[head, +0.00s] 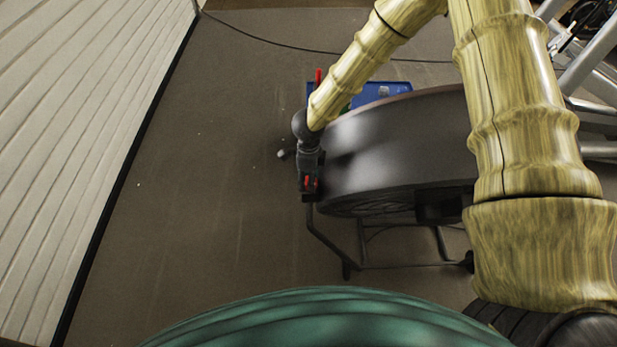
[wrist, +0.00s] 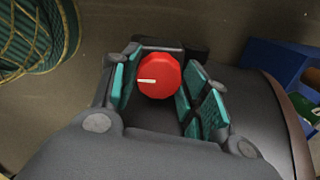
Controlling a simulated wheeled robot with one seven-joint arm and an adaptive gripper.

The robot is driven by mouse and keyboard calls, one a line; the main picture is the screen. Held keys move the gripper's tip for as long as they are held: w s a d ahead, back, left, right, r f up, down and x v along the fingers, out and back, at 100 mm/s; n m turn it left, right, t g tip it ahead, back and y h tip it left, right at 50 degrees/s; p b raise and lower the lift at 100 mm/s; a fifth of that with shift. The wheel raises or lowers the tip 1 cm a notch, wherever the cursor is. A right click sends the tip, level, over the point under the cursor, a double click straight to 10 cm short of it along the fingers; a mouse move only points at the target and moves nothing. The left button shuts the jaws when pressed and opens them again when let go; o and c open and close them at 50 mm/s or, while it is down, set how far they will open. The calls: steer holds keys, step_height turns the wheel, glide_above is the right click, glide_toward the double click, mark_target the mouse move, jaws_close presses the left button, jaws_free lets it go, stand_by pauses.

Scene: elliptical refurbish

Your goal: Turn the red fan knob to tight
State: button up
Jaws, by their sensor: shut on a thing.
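The red fan knob (wrist: 160,75) is a faceted red disc with a white pointer line, which points left in the wrist view. My gripper (wrist: 158,88) is shut on it, with teal-padded fingers on its left and right sides. In the head view my gripper (head: 309,172) is at the left edge of the dark fan drum (head: 405,150). The knob cannot be clearly told apart there from small red parts around my gripper. The fan drum also shows right of my gripper in the wrist view (wrist: 262,105). The tight marking is not visible.
A blue bin (head: 388,91) stands on the floor behind the fan, and it shows at the right of the wrist view (wrist: 272,60). A white slatted panel (head: 75,120) is at the left. Metal framework (head: 590,60) is at the upper right. The floor left of the fan (head: 200,200) is mostly clear.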

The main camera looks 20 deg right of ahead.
steer(key=o, duration=1)
steer(key=shift+r, duration=0.1)
step_height(320, 180, up, 12)
stand_by(0.5)
